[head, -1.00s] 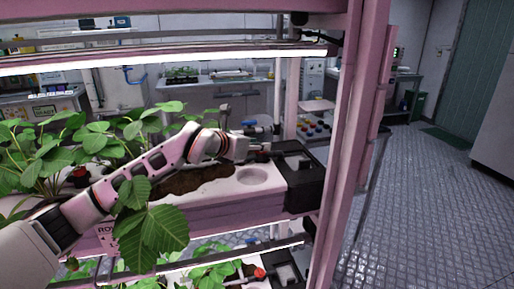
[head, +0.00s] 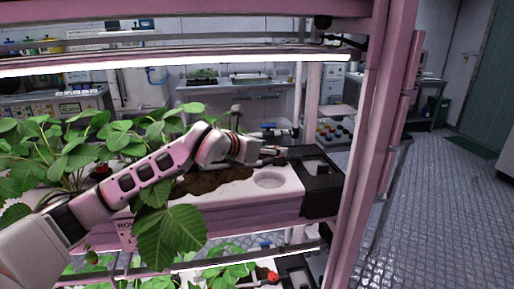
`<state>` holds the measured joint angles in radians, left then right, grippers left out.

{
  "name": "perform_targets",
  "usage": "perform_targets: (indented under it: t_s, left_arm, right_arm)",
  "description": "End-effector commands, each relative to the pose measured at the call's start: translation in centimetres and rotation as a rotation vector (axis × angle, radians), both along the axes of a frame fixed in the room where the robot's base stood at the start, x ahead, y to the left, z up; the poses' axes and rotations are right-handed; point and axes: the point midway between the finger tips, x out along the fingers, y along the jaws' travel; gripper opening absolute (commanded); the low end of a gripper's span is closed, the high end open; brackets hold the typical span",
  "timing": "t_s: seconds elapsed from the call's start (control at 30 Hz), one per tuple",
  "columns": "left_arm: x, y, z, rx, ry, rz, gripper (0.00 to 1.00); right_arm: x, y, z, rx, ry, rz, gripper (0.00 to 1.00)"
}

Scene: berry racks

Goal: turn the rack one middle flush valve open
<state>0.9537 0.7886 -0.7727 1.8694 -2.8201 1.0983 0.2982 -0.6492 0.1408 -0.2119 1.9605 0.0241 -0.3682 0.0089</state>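My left arm reaches in from the left over the planter on the middle shelf. Its gripper (head: 274,153) is beside the black box (head: 323,184) at the planter's right end. The middle flush valve's handle is not clearly visible; the gripper covers the spot where a red handle showed before. The fingers are small and seen from the side, so their opening and any contact with the valve cannot be told. My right gripper is not in view.
Leafy plants (head: 170,235) surround my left arm. A pink rack post (head: 366,150) stands right of the black box. A blue-handled valve (head: 268,126) is behind. A lower red-handled valve (head: 272,276) is below. Open floor lies to the right.

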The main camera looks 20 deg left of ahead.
Motion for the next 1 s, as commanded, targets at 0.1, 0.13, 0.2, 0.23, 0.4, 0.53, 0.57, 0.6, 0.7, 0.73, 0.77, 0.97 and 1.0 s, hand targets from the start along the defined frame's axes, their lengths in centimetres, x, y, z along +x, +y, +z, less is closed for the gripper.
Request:
perform_targets:
  t_s: [0.1, 0.13, 0.2, 0.23, 0.4, 0.53, 0.57, 0.6, 0.7, 0.73, 0.77, 0.97, 1.0]
  left_arm:
    - [-2.3, 0.8, 1.0, 0.003, -0.001, -0.001, 0.47]
    - [-2.9, 1.0, 1.2, 0.003, 0.0, 0.0, 0.47]
    - [-4.1, 1.4, 1.8, 0.001, -0.001, 0.0, 0.47]
    - [-4.6, 1.6, 2.0, 0.001, 0.0, 0.001, 0.47]
    - [-6.6, 2.2, 2.9, 0.001, 0.001, 0.0, 0.47]
    - [-7.4, 2.4, 3.2, 0.0, 0.001, 0.0, 0.47]
    - [-7.5, 2.4, 3.2, 0.0, 0.001, 0.0, 0.47]
    - [-7.6, 2.5, 3.3, 0.0, 0.001, 0.0, 0.47]
    - [-7.6, 2.5, 3.3, -0.001, 0.001, -0.001, 0.47]
    - [-7.6, 2.5, 3.3, -0.001, 0.001, 0.0, 0.47]
    - [-7.6, 2.5, 3.3, -0.001, 0.001, 0.0, 0.47]
    - [-7.8, 1.9, 2.8, -0.015, 0.016, -0.017, 0.47]
    - [-8.1, 1.1, 2.2, -0.031, 0.031, -0.036, 0.47]
  right_arm:
    - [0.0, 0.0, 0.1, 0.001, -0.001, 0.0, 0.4]
    - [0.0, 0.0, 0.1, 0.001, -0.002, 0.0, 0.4]
    - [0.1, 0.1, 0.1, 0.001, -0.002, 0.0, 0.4]
    - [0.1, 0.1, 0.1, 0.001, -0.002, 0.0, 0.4]
    - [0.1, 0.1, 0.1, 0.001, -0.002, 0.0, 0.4]
    - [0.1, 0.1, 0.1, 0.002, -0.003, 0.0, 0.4]
    - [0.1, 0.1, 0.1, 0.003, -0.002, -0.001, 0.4]
    - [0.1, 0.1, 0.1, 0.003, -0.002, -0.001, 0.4]
    - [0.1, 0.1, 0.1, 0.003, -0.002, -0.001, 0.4]
    - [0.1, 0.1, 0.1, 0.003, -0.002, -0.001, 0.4]
    - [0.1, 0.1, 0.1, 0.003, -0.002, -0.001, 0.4]
    - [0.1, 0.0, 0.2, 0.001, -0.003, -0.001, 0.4]
    - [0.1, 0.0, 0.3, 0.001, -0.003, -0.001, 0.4]
